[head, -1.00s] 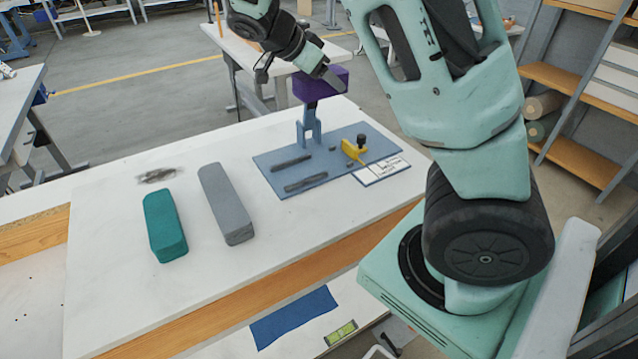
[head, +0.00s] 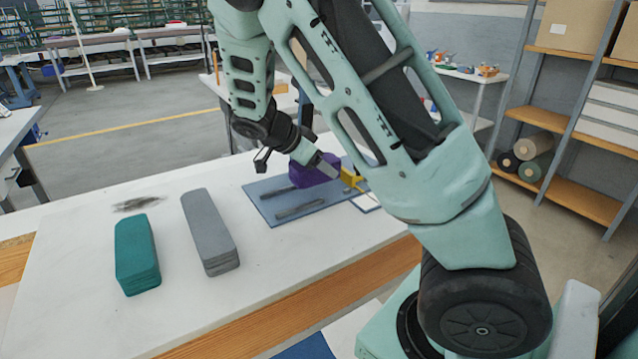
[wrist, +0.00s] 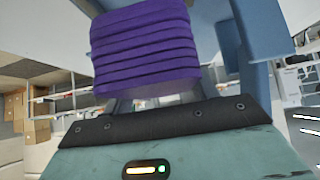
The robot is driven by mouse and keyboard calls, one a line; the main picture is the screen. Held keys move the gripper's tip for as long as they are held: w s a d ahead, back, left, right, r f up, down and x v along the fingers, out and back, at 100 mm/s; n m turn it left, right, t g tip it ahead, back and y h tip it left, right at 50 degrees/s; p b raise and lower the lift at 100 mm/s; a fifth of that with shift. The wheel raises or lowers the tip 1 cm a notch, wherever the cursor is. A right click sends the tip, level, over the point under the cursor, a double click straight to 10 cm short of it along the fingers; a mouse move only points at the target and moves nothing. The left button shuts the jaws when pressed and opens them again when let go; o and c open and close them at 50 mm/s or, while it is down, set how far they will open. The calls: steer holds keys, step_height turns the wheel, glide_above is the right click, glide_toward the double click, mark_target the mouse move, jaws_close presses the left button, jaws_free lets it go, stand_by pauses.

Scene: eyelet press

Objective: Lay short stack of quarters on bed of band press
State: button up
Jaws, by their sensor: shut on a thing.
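My gripper (head: 326,168) is shut on a purple stack (head: 318,172) of several layers. In the head view the stack shows low over the back right of the blue base plate (head: 262,207) of the band press. The purple layers fill the upper middle of the wrist view (wrist: 147,45), level and pressed together. Blue press frame (wrist: 262,30) stands close to the right of the stack there. My arm hides most of the press upright in the head view. I cannot tell whether the stack touches the bed.
A teal stack (head: 137,250) and a grey stack (head: 210,230) lie on the white table (head: 90,290) left of the press. Dark bars (head: 299,210) lie on the base plate. A yellow clamp part (head: 350,178) is close right of the purple stack. The table's front left is clear.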

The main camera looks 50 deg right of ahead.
mark_target(299, 165)
step_height(299, 165, down, 4)
steer(key=shift+f, duration=0.15)
steer(key=o, duration=1.2)
steer(key=shift+a, duration=0.1)
steer(key=v, duration=1.2)
steer(key=shift+s, duration=0.1)
